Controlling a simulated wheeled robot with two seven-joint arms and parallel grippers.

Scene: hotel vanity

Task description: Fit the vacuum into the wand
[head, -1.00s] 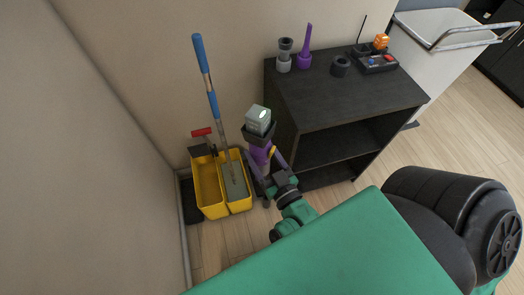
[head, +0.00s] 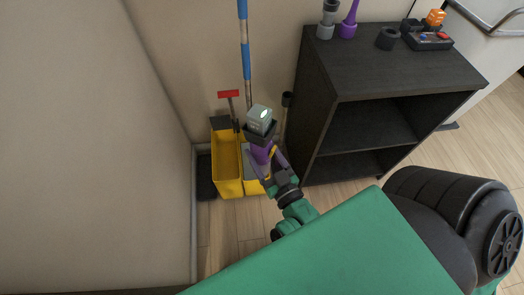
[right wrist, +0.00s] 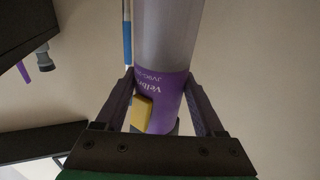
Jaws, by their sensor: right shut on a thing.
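My right gripper (head: 272,165) is shut on the vacuum (head: 261,152), which has a purple body, a dark collar and a grey top. In the right wrist view the fingers (right wrist: 160,105) hold the vacuum's labelled purple band (right wrist: 162,88), below a grey cylinder. A thin upright stick with a dark cup-like top (head: 287,99), probably the wand, stands between the wall and the shelf, just right of the vacuum in the head view. They look apart; depth is hard to tell, and the stick's lower part is hidden. My left gripper is not in view.
A yellow bucket (head: 225,165) with a blue-and-white mop handle (head: 244,45) and a red-handled tool (head: 229,94) stands in the corner. A dark shelf unit (head: 400,70) is on the right, with a purple nozzle (head: 349,25), a dark ring (head: 388,38) and other small items on top.

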